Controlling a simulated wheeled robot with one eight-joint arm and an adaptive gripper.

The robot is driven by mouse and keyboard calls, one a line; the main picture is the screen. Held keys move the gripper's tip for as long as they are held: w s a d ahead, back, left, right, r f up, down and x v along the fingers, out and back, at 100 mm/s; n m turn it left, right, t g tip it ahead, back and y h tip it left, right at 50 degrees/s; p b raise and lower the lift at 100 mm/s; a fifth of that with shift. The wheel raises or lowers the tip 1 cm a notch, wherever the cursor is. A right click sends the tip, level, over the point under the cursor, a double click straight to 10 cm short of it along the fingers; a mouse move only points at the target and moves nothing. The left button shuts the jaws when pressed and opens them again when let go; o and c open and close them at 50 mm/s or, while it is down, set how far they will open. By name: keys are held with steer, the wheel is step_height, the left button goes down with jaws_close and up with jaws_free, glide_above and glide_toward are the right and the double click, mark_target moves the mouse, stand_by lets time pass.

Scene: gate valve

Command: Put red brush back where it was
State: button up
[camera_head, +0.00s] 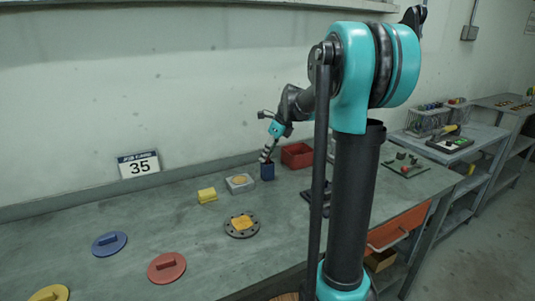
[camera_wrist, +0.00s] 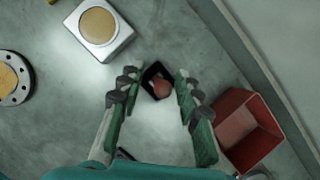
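In the wrist view a round-ended red thing, likely the red brush (camera_wrist: 162,89), shows inside a dark square cup (camera_wrist: 148,73). In the head view this cup looks dark blue (camera_head: 267,172) and stands upright on the bench. My gripper (camera_wrist: 155,80) points down over the cup, with its two fingers apart on either side of it. No contact with the red thing shows. In the head view my gripper (camera_head: 267,154) is right above the cup's opening. The rest of the brush is hidden in the cup.
A red bin (camera_head: 297,155) stands close right of the cup. A grey box with a tan disc (camera_head: 239,183) and a yellow block (camera_head: 207,195) are to its left. A dark flange (camera_head: 242,224) lies in front. Coloured lids (camera_head: 166,267) lie farther left. The wall runs behind the bench (camera_head: 130,210).

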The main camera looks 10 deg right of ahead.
steer(key=v, duration=1.2)
steer(key=shift+r, duration=0.15)
